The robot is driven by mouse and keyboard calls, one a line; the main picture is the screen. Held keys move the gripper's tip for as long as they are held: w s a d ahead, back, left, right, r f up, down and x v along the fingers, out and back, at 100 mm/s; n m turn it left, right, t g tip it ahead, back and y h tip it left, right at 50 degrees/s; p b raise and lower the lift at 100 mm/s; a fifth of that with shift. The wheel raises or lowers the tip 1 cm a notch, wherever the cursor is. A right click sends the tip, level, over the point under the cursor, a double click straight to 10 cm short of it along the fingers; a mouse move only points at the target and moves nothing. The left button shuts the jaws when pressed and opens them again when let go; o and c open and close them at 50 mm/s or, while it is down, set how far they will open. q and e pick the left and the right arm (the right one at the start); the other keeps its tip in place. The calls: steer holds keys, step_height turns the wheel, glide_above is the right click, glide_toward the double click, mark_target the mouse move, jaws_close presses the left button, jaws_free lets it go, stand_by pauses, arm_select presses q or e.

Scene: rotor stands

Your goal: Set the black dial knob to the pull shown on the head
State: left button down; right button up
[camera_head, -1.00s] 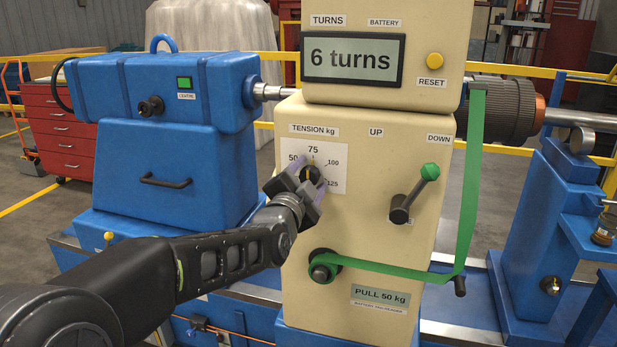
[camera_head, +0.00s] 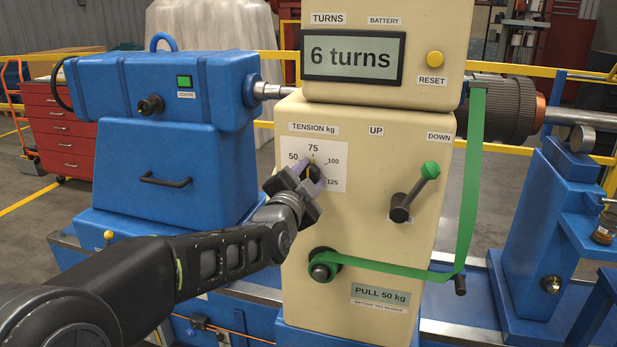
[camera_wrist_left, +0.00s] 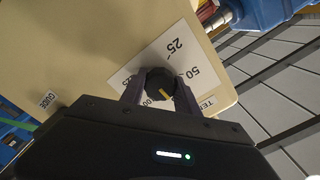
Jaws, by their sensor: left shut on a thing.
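The black dial knob (camera_head: 313,172) sits on a white scale plate (camera_head: 336,178) marked 50, 75, 100 and 125 under "TENSION kg". Its yellow mark points up, about at 75. The knob also shows in the left wrist view (camera_wrist_left: 157,80), where 25 and 50 can be read on the plate. My left gripper (camera_head: 309,178) is shut on the knob, one finger on each side; its fingers also show in the wrist view (camera_wrist_left: 157,92). A label on the head (camera_head: 345,245) reads "PULL 50 kg" (camera_head: 380,294). My right gripper is not in view.
A green-tipped lever (camera_head: 415,192) stands right of the dial. A green strap (camera_head: 466,190) runs down and across below to a roller (camera_head: 322,268). The display (camera_head: 353,58) reads "6 turns". A blue stand (camera_head: 165,150) is at the left.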

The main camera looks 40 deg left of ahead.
arm_select(q)
steer(key=shift+f+n+b, duration=0.2)
steer(key=shift+n+b, duration=0.9)
steer(key=shift+b, duration=0.35)
steer(key=shift+n+b, duration=1.15)
steer(key=shift+n, duration=0.05)
steer(key=n+b, duration=0.2)
steer(key=n, duration=0.1)
steer(key=shift+n, duration=0.4)
steer(key=shift+r+n+b, duration=0.15)
steer(key=shift+n+b, duration=0.3)
steer(key=shift+n, duration=1.15)
steer(key=c, duration=0.9)
jaws_free()
steer(key=shift+s, duration=0.15)
